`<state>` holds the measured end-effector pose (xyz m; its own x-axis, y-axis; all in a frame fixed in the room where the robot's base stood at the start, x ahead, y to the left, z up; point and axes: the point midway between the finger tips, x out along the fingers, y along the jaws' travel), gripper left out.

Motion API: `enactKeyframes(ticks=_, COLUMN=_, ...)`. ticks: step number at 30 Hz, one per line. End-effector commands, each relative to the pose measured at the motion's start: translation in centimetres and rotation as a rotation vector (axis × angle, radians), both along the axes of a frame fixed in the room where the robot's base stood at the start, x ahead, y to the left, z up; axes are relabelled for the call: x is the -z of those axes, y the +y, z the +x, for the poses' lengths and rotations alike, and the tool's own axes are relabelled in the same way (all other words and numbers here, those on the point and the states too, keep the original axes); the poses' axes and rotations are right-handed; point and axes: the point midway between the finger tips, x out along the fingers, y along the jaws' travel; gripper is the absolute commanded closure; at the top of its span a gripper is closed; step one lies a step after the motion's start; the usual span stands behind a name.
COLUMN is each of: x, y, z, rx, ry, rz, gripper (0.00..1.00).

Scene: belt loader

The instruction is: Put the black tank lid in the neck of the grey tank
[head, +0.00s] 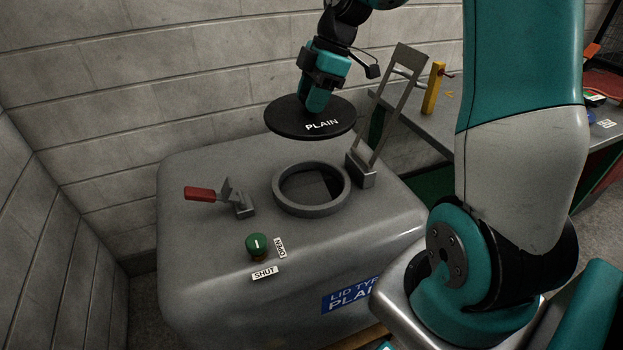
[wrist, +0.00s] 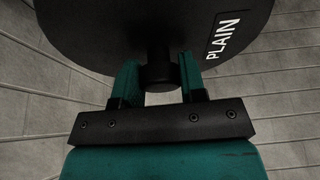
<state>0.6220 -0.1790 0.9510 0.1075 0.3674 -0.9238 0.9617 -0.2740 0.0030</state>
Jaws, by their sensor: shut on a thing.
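The black tank lid (head: 290,119), a flat disc marked PLAIN, hangs in my gripper (head: 316,106) above the grey tank (head: 200,250). In the wrist view the lid (wrist: 100,40) fills the top, and the gripper's two teal fingers (wrist: 158,85) are shut on its central black knob (wrist: 158,68). The tank's neck (head: 312,207) is a raised grey ring, open, with a dark inside. The lid is clear of the neck, above and slightly behind it in the head view. The lid looks roughly level. Its underside is hidden.
A red-handled lever (head: 205,194) stands left of the neck, and a tall grey hinged bracket (head: 385,115) stands right of it, close to the lid. A green knob (head: 257,246) with OPEN and SHUT labels is in front. A bench (head: 430,118) stands behind right; block walls enclose the left and back.

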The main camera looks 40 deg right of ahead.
Motion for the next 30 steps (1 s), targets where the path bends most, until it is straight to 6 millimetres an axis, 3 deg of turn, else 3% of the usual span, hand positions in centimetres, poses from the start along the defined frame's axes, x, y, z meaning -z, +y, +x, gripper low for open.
enactKeyframes(ticks=3, x=3.8, y=0.2, z=-0.1, rx=0.000, ry=0.008, rz=0.003, gripper=1.00)
enactKeyframes(ticks=12, x=11.5, y=0.2, z=0.0, rx=0.001, ry=0.005, rz=0.003, gripper=1.00)
enactKeyframes(ticks=30, x=17.8, y=0.1, z=0.0, rx=0.001, ry=0.002, rz=0.000, gripper=1.00)
